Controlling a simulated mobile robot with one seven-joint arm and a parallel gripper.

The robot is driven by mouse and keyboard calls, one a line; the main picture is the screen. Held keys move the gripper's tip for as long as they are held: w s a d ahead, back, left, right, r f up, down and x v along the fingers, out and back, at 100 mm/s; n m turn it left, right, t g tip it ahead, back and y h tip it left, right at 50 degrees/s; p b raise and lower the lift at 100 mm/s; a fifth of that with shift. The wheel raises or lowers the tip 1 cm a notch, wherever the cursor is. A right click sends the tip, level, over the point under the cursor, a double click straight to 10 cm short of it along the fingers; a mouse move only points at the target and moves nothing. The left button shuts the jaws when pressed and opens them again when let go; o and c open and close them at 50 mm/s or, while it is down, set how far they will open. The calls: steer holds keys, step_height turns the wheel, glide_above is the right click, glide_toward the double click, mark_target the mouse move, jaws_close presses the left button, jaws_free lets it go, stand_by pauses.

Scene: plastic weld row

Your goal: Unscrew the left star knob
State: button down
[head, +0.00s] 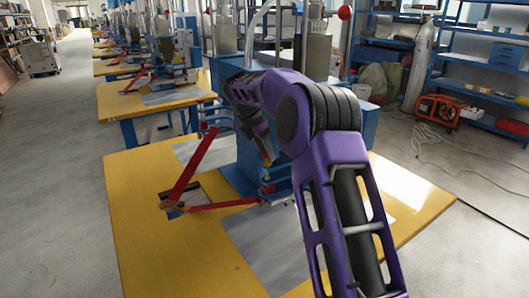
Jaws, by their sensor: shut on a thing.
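My gripper (265,150) hangs at the end of my purple arm, pointing down at the front of the blue welding machine (234,172) on the yellow table. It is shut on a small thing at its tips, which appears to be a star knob. The knob is too small and too covered to make out clearly, and I cannot tell how far it is turned. The other parts of the machine's front are partly hidden behind my arm.
Red bars (190,166) stick out from the machine over the yellow table (150,240). Grey sheets lie on the tabletop. More yellow tables (165,98) with machines stand in a row behind. Blue shelves (475,60) and a gas cylinder (418,65) stand at the right.

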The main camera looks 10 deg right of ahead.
steer(key=shift+d+r+n+t, duration=0.3)
steer(key=shift+n+t, duration=0.1)
steer(key=shift+n, duration=0.4)
steer(key=shift+a+f+n+y+p, duration=0.1)
steer(key=shift+f+n+y+p, duration=0.05)
steer(key=shift+n+y+p, duration=0.3)
steer(key=shift+w+h, duration=0.1)
steer(key=shift+h, duration=0.15)
steer(key=shift+r, duration=2.35)
steer(key=shift+f, duration=0.1)
